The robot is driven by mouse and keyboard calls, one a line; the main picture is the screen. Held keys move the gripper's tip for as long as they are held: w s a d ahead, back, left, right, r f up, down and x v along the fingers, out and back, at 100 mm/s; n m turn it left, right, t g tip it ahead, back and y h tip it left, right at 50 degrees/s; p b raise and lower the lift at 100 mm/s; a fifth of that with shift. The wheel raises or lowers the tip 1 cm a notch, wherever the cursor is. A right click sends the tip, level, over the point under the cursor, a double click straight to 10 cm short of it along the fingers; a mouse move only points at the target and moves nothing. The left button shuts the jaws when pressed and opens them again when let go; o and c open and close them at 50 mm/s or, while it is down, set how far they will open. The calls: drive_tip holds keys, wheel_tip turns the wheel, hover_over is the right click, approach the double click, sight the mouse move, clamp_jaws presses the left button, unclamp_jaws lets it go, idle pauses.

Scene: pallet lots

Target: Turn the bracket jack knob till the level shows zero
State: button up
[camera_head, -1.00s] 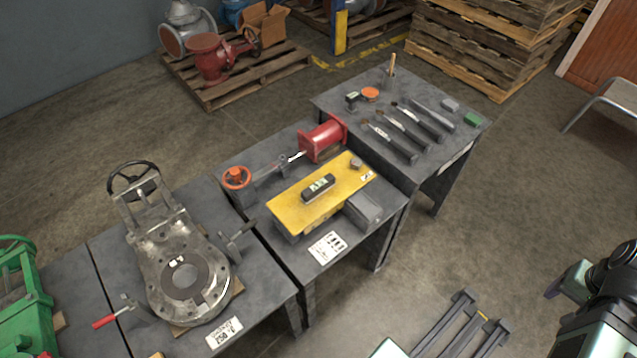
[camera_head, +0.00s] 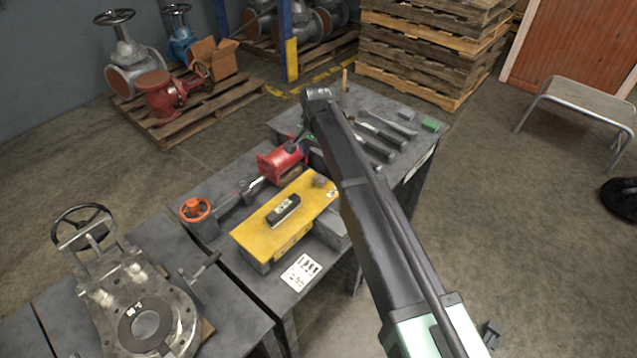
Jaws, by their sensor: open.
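The yellow bracket (camera_head: 262,238) lies on the middle table. A small dark level (camera_head: 284,208) with a pale vial lies on top of it; its bubble is too small to read. A grey knob (camera_head: 319,182), seemingly the jack knob, stands at the bracket's far right corner. My arm rises from the bottom right, passes just right of the bracket, and bends beyond it near the red cylinder. The parts past that bend are mostly hidden behind the arm. I cannot make out my gripper or its fingers, and nothing visibly touches the knob.
A flanged valve body (camera_head: 143,315) fills the left table. Tools (camera_head: 382,133) lie on the right table.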

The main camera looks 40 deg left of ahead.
sight(320, 179)
drive_tip(key=f+m+b, duration=0.1)
drive_tip(key=f+b, duration=0.6)
drive_tip(key=w+f+m+b, duration=0.1)
drive_tip(key=f+b, duration=0.2)
drive_tip(key=b, duration=0.1)
drive_tip(key=shift+d+f+m, duration=0.15)
drive_tip(key=shift+f+m, duration=0.15)
drive_tip(key=shift+f, duration=0.1)
drive_tip(key=shift+r, duration=0.1)
drive_tip(key=c, duration=0.9)
drive_tip(key=shift+n, duration=0.4)
